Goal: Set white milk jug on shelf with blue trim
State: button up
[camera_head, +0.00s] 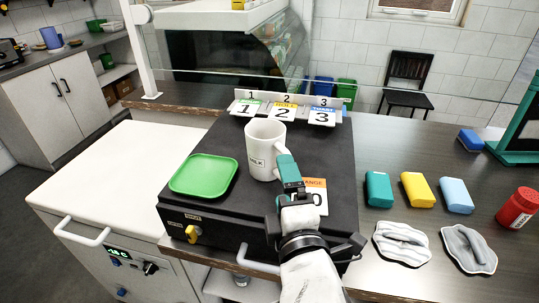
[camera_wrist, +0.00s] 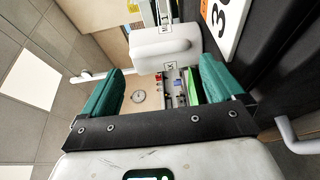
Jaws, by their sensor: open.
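The white milk jug (camera_head: 264,152), labelled MILK, stands upright on the black unit, right of a green tray. My gripper (camera_head: 288,168) is at the jug's right side, its teal fingers overlapping the jug's edge in the head view; I cannot tell whether they touch. In the wrist view, the jug (camera_wrist: 165,45) lies just beyond my open, empty gripper (camera_wrist: 160,80). A white shelf (camera_head: 215,22) on a post is partly seen at the top; no blue trim can be made out on it. A number card 3 (camera_head: 322,117) has a blue band.
The green tray (camera_head: 203,175) lies left of the jug. Cards 1 (camera_head: 244,108) and 2 (camera_head: 284,111) stand behind it. Teal (camera_head: 379,189), yellow (camera_head: 418,190) and blue (camera_head: 456,195) blocks, cloths and a red jar (camera_head: 517,207) occupy the right counter. A clear screen rises behind.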

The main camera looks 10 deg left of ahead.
aim_at(272, 158)
jog(key=shift+p+x, duration=0.35)
jog(key=shift+x, duration=1.95)
jog(key=shift+w+d+f, duration=0.1)
jog(key=shift+d, duration=0.1)
jog(key=shift+c, duration=0.4)
jog(key=c, duration=0.9)
jog(key=shift+c, duration=1.1)
